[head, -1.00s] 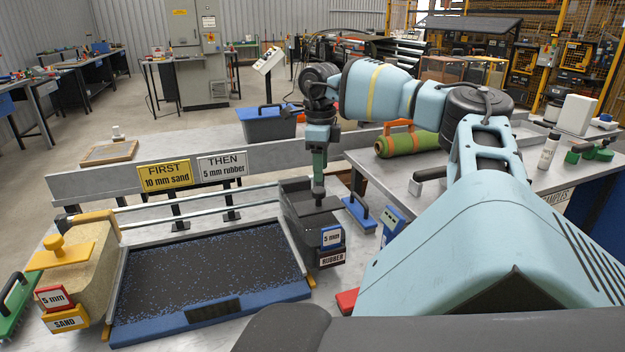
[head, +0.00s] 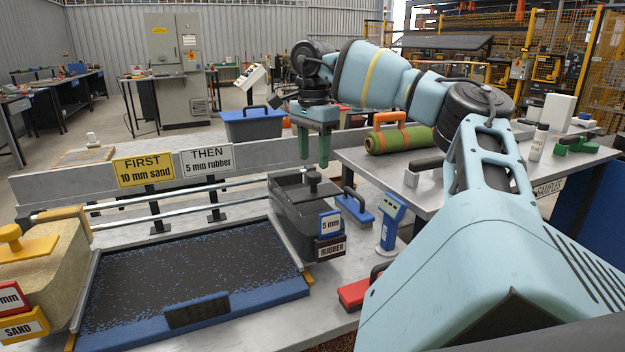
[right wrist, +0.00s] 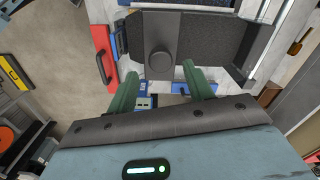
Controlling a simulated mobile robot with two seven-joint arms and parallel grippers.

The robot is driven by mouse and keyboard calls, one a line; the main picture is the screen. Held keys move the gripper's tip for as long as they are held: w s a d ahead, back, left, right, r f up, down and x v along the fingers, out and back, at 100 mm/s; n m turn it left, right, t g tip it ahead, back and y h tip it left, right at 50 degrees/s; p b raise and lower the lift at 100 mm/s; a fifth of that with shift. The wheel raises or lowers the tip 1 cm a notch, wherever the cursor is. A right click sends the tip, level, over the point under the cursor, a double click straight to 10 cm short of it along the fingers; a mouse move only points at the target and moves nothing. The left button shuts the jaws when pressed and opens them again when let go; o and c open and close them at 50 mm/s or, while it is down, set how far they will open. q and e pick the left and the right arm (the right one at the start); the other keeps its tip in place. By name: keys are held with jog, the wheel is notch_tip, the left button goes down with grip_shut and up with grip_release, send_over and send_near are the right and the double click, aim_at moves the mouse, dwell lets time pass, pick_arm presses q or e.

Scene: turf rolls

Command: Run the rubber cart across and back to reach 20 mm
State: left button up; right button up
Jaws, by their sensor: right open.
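The rubber cart (head: 298,219) is a dark grey hopper with a "5 mm" tag and a RUBBER label. It stands at the right end of the tray (head: 190,312), whose dark bed is speckled with blue. My right gripper (head: 314,163) is open, its two green fingers pointing down above and behind the cart, apart from it. In the right wrist view the cart's round knob (right wrist: 160,61) lies beyond the open fingers (right wrist: 165,85). The tan sand cart (head: 38,262), with a yellow handle and SAND label, stands at the left end. My left gripper is out of view.
Signs (head: 143,170) read "FIRST 10 mm sand" and "THEN 5 mm rubber". A green turf roll (head: 399,139) rests on the side table.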

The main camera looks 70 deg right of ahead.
aim_at(313, 173)
jog(key=shift+f+b, duration=0.55)
jog(key=shift+f, duration=2.5)
jog(key=shift+c, duration=0.2)
grip_shut()
